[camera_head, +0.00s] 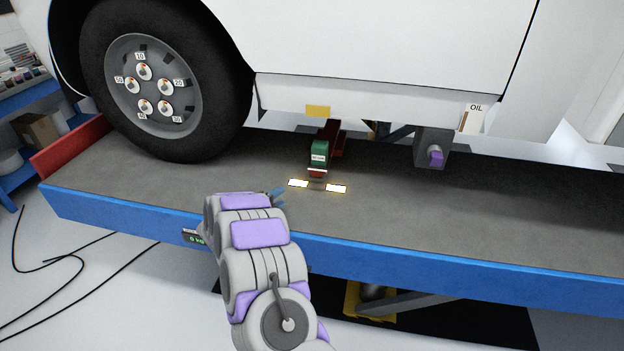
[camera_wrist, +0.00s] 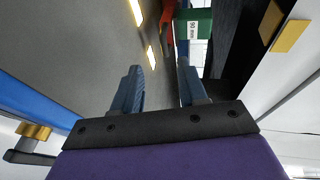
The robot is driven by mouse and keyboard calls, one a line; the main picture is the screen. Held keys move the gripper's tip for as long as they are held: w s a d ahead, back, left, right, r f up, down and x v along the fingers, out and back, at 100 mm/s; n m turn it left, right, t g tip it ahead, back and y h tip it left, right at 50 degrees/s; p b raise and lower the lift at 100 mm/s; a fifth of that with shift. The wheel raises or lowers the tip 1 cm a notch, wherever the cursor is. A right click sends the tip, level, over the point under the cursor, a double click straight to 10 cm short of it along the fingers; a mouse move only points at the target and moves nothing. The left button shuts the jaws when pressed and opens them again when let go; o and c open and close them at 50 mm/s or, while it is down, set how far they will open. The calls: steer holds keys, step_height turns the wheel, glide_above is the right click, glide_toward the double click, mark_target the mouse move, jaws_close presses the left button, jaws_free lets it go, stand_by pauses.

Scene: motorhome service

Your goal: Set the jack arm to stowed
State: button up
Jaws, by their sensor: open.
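The jack arm (camera_head: 338,140) is a dark red bar under the vehicle's sill, with a green block (camera_head: 319,153) at its near end. The block carries a small white label and stands above the grey platform, with a small red part below it. In the wrist view the green block (camera_wrist: 197,14) is at the top, beyond the fingertips, with a red part (camera_wrist: 168,32) beside it. My gripper (camera_head: 278,197) is left of and nearer than the block, low over the platform. Its blue fingers (camera_wrist: 158,82) are apart with nothing between them. The arm's far end is hidden in shadow.
Two glowing yellow strips (camera_head: 299,183) mark the platform in front of the block. A yellow tab (camera_head: 318,111) is on the sill above. The wheel (camera_head: 150,80) stands left; a grey bracket with a purple piece (camera_head: 436,158) hangs right. The platform's blue edge (camera_head: 450,258) is nearest.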

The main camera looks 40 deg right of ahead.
mark_target(316, 181)
steer(key=shift+s+d+f+m+g+h, duration=0.2)
steer(key=shift+s+d+m+g+h, duration=0.15)
steer(key=shift+d, duration=0.2)
steer(key=shift+s+d+f+m+g+h, duration=0.15)
steer(key=shift+s+d+f+h, duration=0.1)
steer(key=shift+s+d, duration=0.2)
steer(key=shift+d, duration=0.4)
steer(key=b+x, duration=0.2)
steer(key=x, duration=1.4)
steer(key=shift+f, duration=0.15)
steer(key=shift+w+d, duration=0.15)
steer(key=shift+d, duration=0.2)
steer(key=shift+c, duration=0.4)
steer(key=shift+a, duration=0.1)
jaws_close()
steer(key=shift+f, duration=0.1)
